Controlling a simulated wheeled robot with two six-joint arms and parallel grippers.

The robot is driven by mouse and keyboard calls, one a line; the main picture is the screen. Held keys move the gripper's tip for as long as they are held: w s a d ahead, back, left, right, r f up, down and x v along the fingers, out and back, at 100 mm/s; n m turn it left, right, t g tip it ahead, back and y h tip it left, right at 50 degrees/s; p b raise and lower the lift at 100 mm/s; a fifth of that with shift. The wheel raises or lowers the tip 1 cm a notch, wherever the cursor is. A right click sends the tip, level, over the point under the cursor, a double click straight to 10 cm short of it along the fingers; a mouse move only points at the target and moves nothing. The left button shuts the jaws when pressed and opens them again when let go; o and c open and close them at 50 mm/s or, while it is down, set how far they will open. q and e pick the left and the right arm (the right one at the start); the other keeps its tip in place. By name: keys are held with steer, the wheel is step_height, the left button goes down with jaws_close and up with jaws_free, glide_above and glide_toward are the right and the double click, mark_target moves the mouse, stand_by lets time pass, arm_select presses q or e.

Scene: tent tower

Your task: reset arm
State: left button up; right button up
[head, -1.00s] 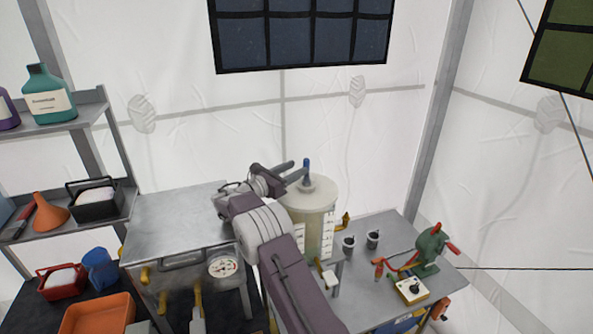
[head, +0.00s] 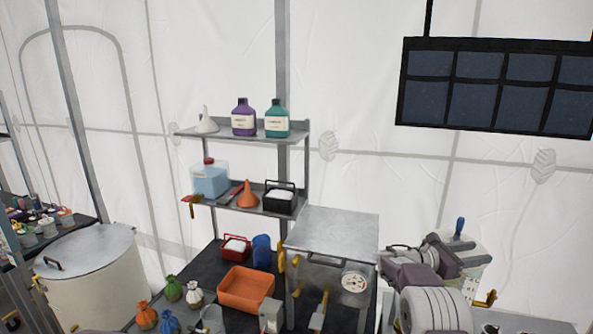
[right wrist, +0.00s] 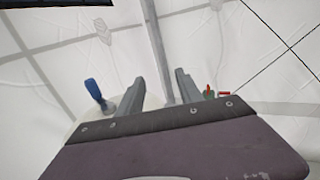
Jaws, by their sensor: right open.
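My right gripper (head: 437,241) is at the lower right of the head view, reaching in front of the pale cylindrical tank (head: 470,262) with a blue handle (head: 460,225) on top. In the right wrist view my right gripper (right wrist: 160,92) has its two fingers spread apart with nothing between them. The blue handle (right wrist: 94,89) shows left of the fingers there, apart from them. My left gripper is not in view.
A metal box with a gauge (head: 354,281) stands left of my right arm. A shelf (head: 250,134) holds bottles, with an orange bin (head: 246,287) below. A large lidded drum (head: 95,285) stands at left. A dark panel (head: 497,85) hangs above right.

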step_height(320, 180, up, 4)
steer(key=s+a+b, duration=0.1)
steer(key=a+b, duration=0.1)
steer(key=s+a+f+m+g+y+b, duration=0.1)
steer(key=s+a+f+m+y+b, duration=0.15)
steer(key=s+a+f+y, duration=0.45)
steer(key=s+a+f+m+y+b, duration=0.2)
steer(key=s+a+f+m+y, duration=0.35)
steer(key=s+f, duration=0.7)
steer(key=s+a+f+m+y, duration=0.2)
steer(key=s+a+f+m, duration=0.2)
steer(key=a+f+m, duration=0.1)
steer(key=s+a+f+m+y, duration=0.3)
steer(key=a+f+m, duration=0.3)
steer(key=a, duration=0.4)
steer(key=shift+s+a+f+m+b, duration=0.15)
steer(key=shift+s+m+b, duration=0.2)
steer(key=shift+s, duration=0.25)
steer(key=shift+s+y, duration=0.2)
steer(key=shift+y, duration=0.05)
steer(key=shift+w, duration=0.1)
